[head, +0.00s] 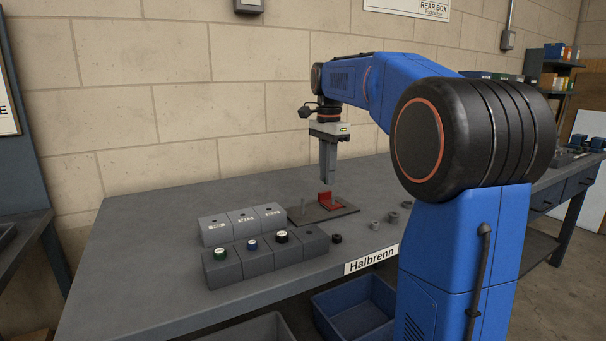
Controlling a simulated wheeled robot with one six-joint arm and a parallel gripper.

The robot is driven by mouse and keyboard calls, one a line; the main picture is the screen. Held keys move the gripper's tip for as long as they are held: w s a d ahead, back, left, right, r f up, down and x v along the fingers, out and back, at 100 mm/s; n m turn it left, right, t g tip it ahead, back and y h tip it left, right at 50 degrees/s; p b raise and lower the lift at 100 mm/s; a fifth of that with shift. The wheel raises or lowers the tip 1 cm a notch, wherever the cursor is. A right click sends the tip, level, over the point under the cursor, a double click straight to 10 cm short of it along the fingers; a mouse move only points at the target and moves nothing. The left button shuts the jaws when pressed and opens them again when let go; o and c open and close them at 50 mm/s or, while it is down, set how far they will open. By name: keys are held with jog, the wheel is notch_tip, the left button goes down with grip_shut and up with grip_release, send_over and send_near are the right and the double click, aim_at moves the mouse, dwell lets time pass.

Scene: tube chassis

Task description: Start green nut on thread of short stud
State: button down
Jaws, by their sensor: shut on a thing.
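My gripper (328,183) points straight down above the dark plate (343,211) on the bench. Its fingers are closed together on something that I cannot make out at this size. A grey upright stud (303,205) stands at the left part of the plate, below and left of the fingers. A red bracket (327,200) stands on the plate under the gripper. A green round piece with a pale top (220,253) sits on the leftmost dark block; I cannot tell if it is a nut.
Dark blocks (223,272) in front carry green, blue and black round pieces; the rightmost top is bare. Pale labelled blocks (214,230) stand behind them. Several small grey and dark rings (393,217) lie right of the plate. A blue bin (355,308) is below the front edge.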

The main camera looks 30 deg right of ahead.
jog(key=shift+s+d, duration=0.25)
jog(key=shift+d, duration=0.2)
jog(key=shift+s+d, duration=0.2)
jog(key=shift+d, duration=0.25)
jog(key=shift+f, duration=1.65)
jog(key=shift+a+f, duration=0.1)
jog(key=shift+f, duration=1.3)
jog(key=c, duration=1.6)
grip_release()
jog(key=shift+r, duration=0.1)
notch_tip(320, 180, up, 17)
jog(key=shift+r, duration=0.15)
